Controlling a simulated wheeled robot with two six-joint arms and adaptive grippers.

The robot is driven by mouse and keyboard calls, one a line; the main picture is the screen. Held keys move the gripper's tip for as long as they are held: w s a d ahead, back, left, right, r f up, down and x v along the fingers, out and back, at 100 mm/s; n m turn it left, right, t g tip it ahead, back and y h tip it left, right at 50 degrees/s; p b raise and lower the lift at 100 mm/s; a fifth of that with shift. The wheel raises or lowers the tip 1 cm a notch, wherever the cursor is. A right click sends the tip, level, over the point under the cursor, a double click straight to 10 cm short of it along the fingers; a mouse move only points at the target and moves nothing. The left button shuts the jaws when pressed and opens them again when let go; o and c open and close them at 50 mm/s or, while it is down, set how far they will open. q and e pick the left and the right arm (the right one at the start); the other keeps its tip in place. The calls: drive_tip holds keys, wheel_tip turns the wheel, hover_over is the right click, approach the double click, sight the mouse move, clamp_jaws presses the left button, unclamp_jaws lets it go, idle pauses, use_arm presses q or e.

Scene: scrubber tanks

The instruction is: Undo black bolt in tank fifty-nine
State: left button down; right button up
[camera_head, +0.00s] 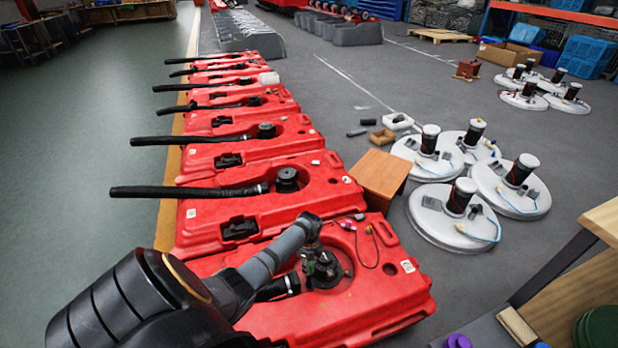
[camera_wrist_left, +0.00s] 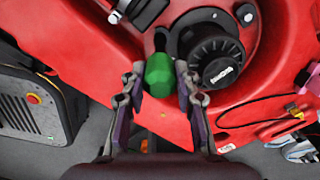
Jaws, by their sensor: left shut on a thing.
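The nearest red tank (camera_head: 400,285) lies below my left arm; I cannot read its number. My left gripper (camera_head: 322,268) is over the round black fitting in its top. In the left wrist view my left gripper (camera_wrist_left: 160,82) is shut on a green piece (camera_wrist_left: 159,70), with a finger on each side of it. A black ribbed round knob (camera_wrist_left: 215,60) sits in the red tank (camera_wrist_left: 85,50) just right of the fingers, apart from the green piece. I cannot tell which part is the black bolt. My right gripper is out of view.
More red tanks (camera_head: 290,205) with black hoses stand in a row behind. White round units (camera_head: 440,222) and a wooden box (camera_head: 381,175) stand to the right. A thin cable (camera_head: 370,250) lies on the near tank. Green floor (camera_head: 70,170) is clear at left.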

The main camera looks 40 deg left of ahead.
use_arm(q)
drive_tip(key=shift+r, duration=0.1)
drive_tip(key=n+p, duration=0.1)
drive_tip(key=n, duration=0.1)
drive_tip(key=n+p, duration=0.2)
drive_tip(key=n, duration=0.1)
drive_tip(key=shift+r+n+p, duration=0.3)
drive_tip(key=shift+p, duration=0.05)
drive_tip(key=shift+n+p, duration=0.4)
drive_tip(key=shift+n, duration=0.8)
drive_tip(key=shift+d+f+n, duration=0.1)
drive_tip(key=shift+f+n, duration=0.05)
drive_tip(key=shift+n, duration=0.55)
drive_tip(key=shift+f+n, duration=0.2)
drive_tip(key=shift+n, duration=0.2)
